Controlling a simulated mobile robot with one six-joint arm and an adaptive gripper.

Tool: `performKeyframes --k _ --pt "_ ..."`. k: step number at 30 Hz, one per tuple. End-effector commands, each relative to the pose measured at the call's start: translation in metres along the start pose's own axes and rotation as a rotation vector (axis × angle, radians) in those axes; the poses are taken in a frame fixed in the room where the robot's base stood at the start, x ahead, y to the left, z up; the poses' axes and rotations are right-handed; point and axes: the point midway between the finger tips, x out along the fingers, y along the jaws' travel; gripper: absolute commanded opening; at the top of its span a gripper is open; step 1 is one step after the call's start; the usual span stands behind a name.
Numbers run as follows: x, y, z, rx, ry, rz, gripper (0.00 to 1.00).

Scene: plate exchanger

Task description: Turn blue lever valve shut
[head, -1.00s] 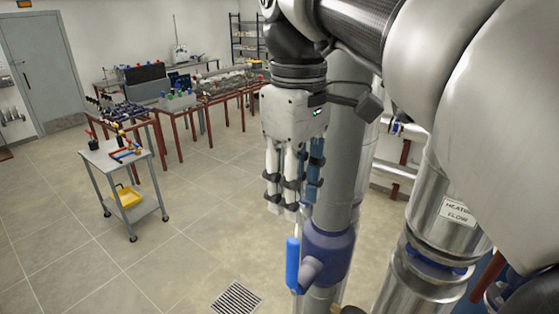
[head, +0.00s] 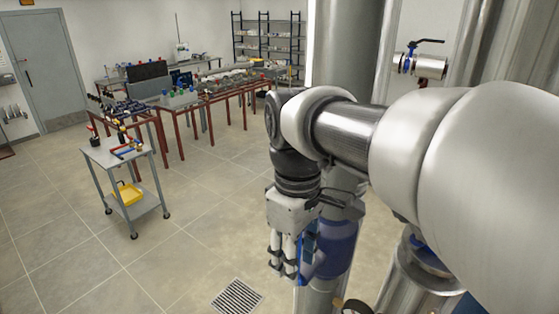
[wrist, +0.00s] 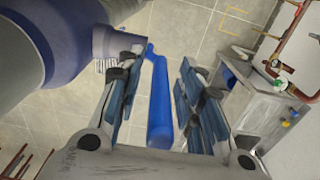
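The blue lever (wrist: 160,110) shows in the wrist view as a long rounded handle, running lengthwise between my fingers. It joins a grey-violet stub (wrist: 112,43) on the blue valve body (wrist: 62,45). In the head view the valve body (head: 335,245) sits on an upright pipe, just right of my gripper (head: 289,270). My gripper points down and is open around the lever; in the wrist view (wrist: 160,100) a gap shows on both sides of the handle. In the head view my fingers mostly hide the lever, and I cannot separate it surely from the blue finger pads.
Large metal pipes stand close on the right, with another black-handled valve (head: 425,62) behind. A grey trolley (head: 120,150) with a yellow tray (head: 130,195) stands at left. A floor drain (head: 237,297) lies near the front. The floor between is clear.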

Motion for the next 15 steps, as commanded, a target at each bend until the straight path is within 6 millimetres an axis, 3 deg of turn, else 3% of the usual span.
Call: performKeyframes --k 8,15 --pt "0.0013 0.0001 -0.0001 0.000 0.000 0.000 0.34" --pt "0.0012 0.0001 -0.0001 0.000 0.000 0.000 0.18"
